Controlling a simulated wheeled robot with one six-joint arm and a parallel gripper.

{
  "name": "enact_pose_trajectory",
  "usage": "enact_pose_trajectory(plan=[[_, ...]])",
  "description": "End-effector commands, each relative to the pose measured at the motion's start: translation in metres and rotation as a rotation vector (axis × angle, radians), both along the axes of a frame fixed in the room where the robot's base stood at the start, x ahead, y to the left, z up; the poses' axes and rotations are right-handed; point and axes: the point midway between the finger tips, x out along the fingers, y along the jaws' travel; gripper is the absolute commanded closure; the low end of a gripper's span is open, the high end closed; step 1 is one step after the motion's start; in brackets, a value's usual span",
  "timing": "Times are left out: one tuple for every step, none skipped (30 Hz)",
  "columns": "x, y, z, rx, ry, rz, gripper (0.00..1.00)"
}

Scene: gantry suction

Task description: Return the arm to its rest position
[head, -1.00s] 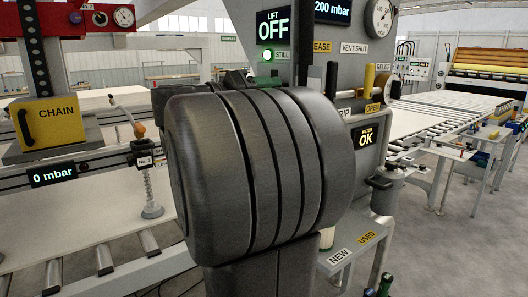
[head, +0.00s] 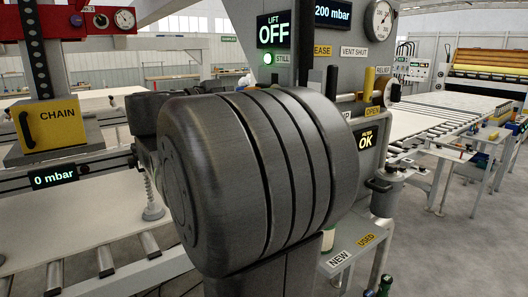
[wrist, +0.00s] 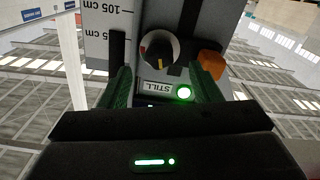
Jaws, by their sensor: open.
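My arm's large dark grey joint fills the middle of the head view and hides much of the panel behind it. My gripper is out of sight in the head view. In the wrist view my gripper (wrist: 165,95) shows two dark green fingers spread apart, with nothing between them. Beyond the fingers are a round black knob (wrist: 159,48) with a pointer, an orange knob (wrist: 211,63), a STILL label and a lit green lamp (wrist: 183,93). I cannot tell how far the fingers are from the panel.
The panel column has a LIFT OFF display (head: 272,28), a 200 mbar display (head: 332,13) and a gauge (head: 380,20). A yellow CHAIN box (head: 53,122) hangs at left above a roller table. A canister (head: 383,193) stands right of my arm. Grey floor (head: 440,240) is open at right.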

Motion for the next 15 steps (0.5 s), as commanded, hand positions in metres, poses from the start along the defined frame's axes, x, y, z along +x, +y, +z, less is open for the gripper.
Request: enact_pose_trajectory(plan=[[-0.005, 0.008, -0.001, 0.001, -0.001, 0.005, 0.43], [-0.007, 0.012, -0.001, 0.0, 0.0, 0.004, 0.43], [-0.011, 0.016, -0.001, 0.001, -0.001, 0.004, 0.43], [-0.013, 0.02, -0.001, 0.001, -0.001, 0.004, 0.43], [-0.016, 0.023, -0.001, 0.001, -0.001, 0.004, 0.43], [-0.019, 0.027, -0.001, 0.001, -0.001, 0.004, 0.43], [-0.021, 0.03, -0.001, 0.001, 0.0, 0.003, 0.43], [-0.023, 0.032, -0.001, 0.001, 0.0, 0.003, 0.43], [-0.025, 0.035, 0.0, 0.001, 0.0, 0.003, 0.43], [-0.026, 0.037, 0.0, 0.0, 0.0, 0.002, 0.43], [-0.028, 0.039, 0.0, 0.0, 0.0, 0.002, 0.43], [-0.029, 0.041, 0.0, 0.0, 0.0, 0.002, 0.43], [-0.03, 0.042, 0.0, 0.0, 0.001, 0.002, 0.43], [-0.031, 0.043, 0.0, 0.0, 0.001, 0.001, 0.43], [-0.032, 0.044, 0.0, 0.0, 0.002, 0.001, 0.43]])
